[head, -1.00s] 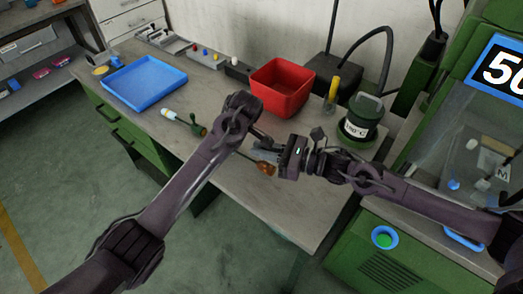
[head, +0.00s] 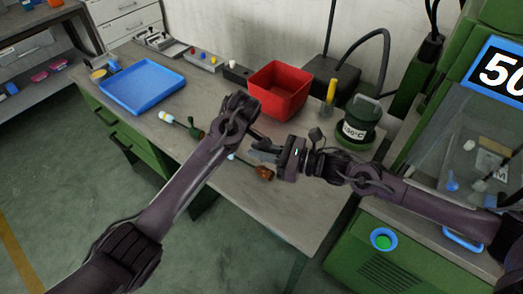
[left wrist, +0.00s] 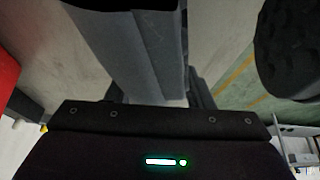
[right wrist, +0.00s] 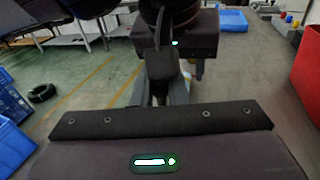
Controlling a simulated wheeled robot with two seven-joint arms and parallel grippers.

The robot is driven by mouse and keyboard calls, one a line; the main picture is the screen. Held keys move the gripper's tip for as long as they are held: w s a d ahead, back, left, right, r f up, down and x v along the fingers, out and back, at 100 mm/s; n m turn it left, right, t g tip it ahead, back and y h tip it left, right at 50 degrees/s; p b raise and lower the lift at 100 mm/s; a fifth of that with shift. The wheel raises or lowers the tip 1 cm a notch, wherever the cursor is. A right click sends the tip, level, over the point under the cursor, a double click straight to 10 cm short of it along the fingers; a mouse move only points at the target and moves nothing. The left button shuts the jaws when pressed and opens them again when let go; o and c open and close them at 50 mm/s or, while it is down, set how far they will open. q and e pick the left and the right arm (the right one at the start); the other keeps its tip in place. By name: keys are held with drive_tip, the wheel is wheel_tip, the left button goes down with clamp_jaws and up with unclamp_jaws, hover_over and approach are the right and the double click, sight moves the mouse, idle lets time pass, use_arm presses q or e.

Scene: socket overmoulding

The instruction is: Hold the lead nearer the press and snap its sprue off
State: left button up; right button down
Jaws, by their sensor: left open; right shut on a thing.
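The lead nearer the press shows its brown plug end (head: 264,174) just below my right gripper in the head view, with a small pale part (head: 231,156) to the left. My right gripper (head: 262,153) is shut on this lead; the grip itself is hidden. My left gripper (head: 260,139) is open, reaching in from above left, close to the right fingers. I cannot tell whether it touches the lead or the sprue. The wrist views show mostly gripper parts, and the lead is not clear in them. A second lead with a green plug (head: 197,131) lies farther left on the bench.
A red bin (head: 279,88) stands behind the grippers and a blue tray (head: 142,86) at the back left. A green pot (head: 357,125) and a yellow-handled tool (head: 330,95) stand on the right. The green press (head: 462,130) is at far right. Bare bench (head: 290,210) lies in front.

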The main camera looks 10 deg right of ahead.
drive_tip(key=r, duration=0.2)
drive_tip(key=shift+w+a+r+n+y, duration=0.1)
drive_tip(key=shift+a+r+n+y, duration=0.2)
drive_tip(key=shift+a+r+y, duration=0.1)
drive_tip(key=shift+f, duration=0.2)
use_arm(q)
drive_tip(key=v, duration=0.7)
drive_tip(key=shift+d+r, duration=0.2)
drive_tip(key=shift+s, duration=0.1)
